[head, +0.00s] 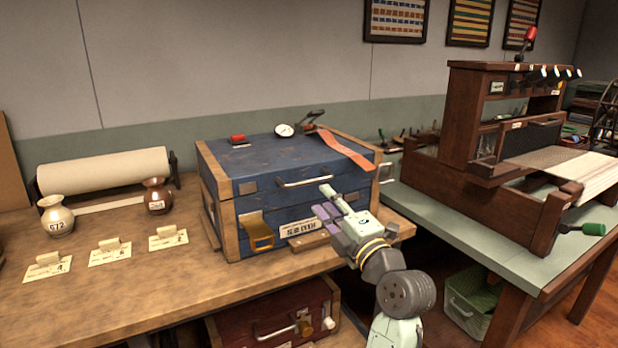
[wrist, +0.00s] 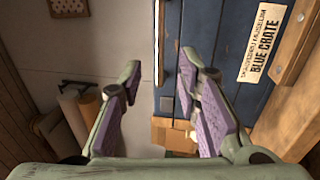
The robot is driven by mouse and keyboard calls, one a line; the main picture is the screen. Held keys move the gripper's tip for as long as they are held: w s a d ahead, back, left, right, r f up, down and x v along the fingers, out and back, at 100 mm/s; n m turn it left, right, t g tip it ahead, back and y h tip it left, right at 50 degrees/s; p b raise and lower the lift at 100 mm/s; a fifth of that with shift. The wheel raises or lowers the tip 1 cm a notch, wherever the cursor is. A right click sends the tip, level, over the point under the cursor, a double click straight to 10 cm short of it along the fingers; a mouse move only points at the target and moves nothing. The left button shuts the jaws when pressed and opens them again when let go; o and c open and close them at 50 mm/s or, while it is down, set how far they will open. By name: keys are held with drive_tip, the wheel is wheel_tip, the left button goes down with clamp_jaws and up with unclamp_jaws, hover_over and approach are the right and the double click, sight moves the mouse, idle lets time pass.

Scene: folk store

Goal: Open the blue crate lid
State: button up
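The blue crate (head: 262,206) stands on the wooden table, its lid (head: 265,165) shut. A metal handle (head: 304,180) is on the lid's front edge; it seems to show in the wrist view as a pale bar (wrist: 160,40). A brass latch plate (head: 255,231) hangs on the front, left of the label (head: 300,229). In the wrist view the label (wrist: 262,45) reads BLUE CRATE. My gripper (head: 326,202) is in front of the crate's right part, below and right of the handle. Its purple-padded fingers (wrist: 160,68) are apart, with nothing held between them.
On the lid lie a red block (head: 238,139), a dial gauge (head: 285,130) and an orange strip (head: 347,150) hanging over the front edge. Vases, cards and a paper roll (head: 105,171) are left. A loom (head: 500,180) stands right. A red case (head: 275,318) sits below.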

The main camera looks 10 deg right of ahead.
sight(309, 181)
drive_tip(key=p+x, duration=0.2)
drive_tip(key=x, duration=0.6)
drive_tip(key=shift+w+a+p, duration=0.15)
drive_tip(key=shift+w+p, duration=0.1)
drive_tip(key=shift+p, duration=0.15)
drive_tip(key=shift+c, duration=0.5)
clamp_jaws()
